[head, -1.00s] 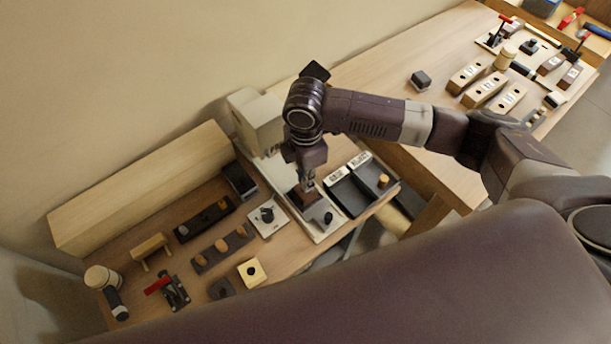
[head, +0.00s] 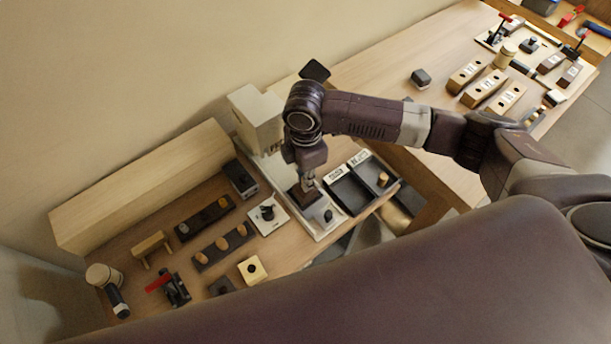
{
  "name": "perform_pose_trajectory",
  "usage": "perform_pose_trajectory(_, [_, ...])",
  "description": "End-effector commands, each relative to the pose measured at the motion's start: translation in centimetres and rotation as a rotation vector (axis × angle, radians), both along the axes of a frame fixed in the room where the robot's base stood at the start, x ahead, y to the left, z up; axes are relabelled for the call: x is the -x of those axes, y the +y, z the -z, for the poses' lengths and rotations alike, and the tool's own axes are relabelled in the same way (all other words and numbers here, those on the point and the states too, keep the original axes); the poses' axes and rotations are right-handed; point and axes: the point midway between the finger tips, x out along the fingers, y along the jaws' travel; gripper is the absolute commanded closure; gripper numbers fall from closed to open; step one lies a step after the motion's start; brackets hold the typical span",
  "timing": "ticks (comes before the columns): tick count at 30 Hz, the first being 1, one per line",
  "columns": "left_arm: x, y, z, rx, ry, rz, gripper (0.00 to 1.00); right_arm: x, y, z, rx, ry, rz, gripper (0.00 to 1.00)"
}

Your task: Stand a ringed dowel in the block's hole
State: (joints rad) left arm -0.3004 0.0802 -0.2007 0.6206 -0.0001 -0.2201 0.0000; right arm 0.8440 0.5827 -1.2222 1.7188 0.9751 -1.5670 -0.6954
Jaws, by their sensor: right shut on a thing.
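My right gripper (head: 308,184) is shut, pointing down over a brown block (head: 304,195) on the pale base of a machine. What it holds is too small and too covered to make out, and I cannot tell whether the fingers touch the block. A dark rack (head: 222,247) with several light wooden dowels stands to the left; rings on them cannot be made out. A pale square block (head: 252,269) with a dark round hole in its top lies in front of the rack. My left gripper is not in view.
The cream machine (head: 257,117) stands behind the gripper. Two black trays (head: 349,193) are right of it; the right one holds a wooden piece. A red-handled clamp (head: 173,288), a mallet (head: 107,285) and a long wooden box (head: 145,188) are at left.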

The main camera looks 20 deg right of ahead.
Motion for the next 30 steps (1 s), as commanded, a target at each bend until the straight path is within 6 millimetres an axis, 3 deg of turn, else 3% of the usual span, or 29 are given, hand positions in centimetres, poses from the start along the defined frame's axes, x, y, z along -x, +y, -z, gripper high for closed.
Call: perform_pose_trajectory(30, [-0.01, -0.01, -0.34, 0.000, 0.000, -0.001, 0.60, 0.01, -0.02, 0.80, 0.000, 0.001, 0.001, 0.96])
